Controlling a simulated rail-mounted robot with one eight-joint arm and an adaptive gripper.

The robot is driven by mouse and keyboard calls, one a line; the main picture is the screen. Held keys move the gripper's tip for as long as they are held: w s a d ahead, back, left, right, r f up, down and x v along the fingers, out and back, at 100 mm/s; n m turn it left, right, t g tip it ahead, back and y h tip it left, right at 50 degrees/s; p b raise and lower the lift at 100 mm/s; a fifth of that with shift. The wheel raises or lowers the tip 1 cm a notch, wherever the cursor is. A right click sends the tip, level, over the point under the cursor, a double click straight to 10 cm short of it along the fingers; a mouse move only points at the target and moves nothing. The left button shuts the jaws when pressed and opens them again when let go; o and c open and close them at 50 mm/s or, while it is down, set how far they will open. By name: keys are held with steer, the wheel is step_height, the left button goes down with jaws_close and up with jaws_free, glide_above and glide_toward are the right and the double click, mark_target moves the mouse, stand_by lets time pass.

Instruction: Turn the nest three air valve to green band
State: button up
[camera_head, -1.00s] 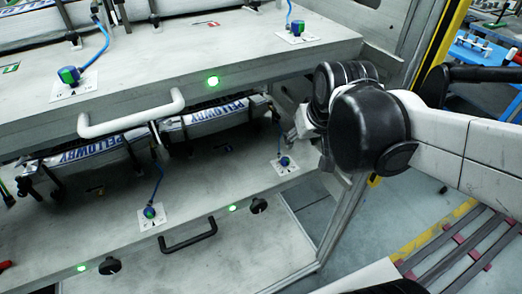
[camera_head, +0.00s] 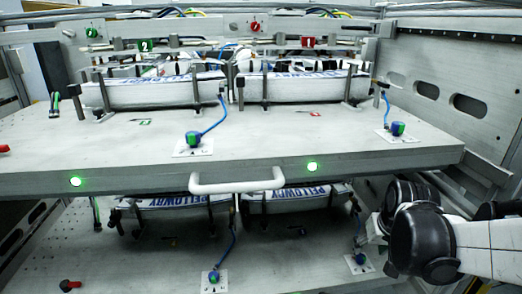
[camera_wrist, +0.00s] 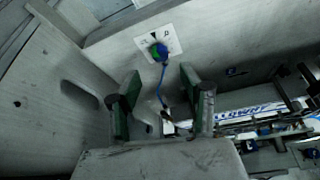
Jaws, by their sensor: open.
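A blue and green air valve knob (camera_head: 359,259) sits on a white label plate at the right of the lower shelf, beside my arm. In the wrist view this knob (camera_wrist: 158,51) is on its plate, ahead of and between the fingertips, with a blue hose running from it. A dark mark shows on the plate, but the knob's exact setting is too small to tell. My gripper (camera_wrist: 158,90) is open and empty, its green-faced fingers apart from the knob. In the head view the fingers are mostly hidden behind my dark wrist.
Another lower knob (camera_head: 213,277) stands left of it. The upper shelf carries two similar knobs, left (camera_head: 193,139) and right (camera_head: 397,129), and a white handle (camera_head: 238,183). Labelled packs (camera_head: 296,197) sit in the lower nests. A slotted side wall (camera_head: 450,95) bounds the right.

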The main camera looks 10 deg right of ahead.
mark_target(361, 257)
steer(key=shift+b+x, duration=1.05)
steer(key=shift+x, duration=2.9)
steer(key=shift+w+a, duration=0.1)
jaws_close()
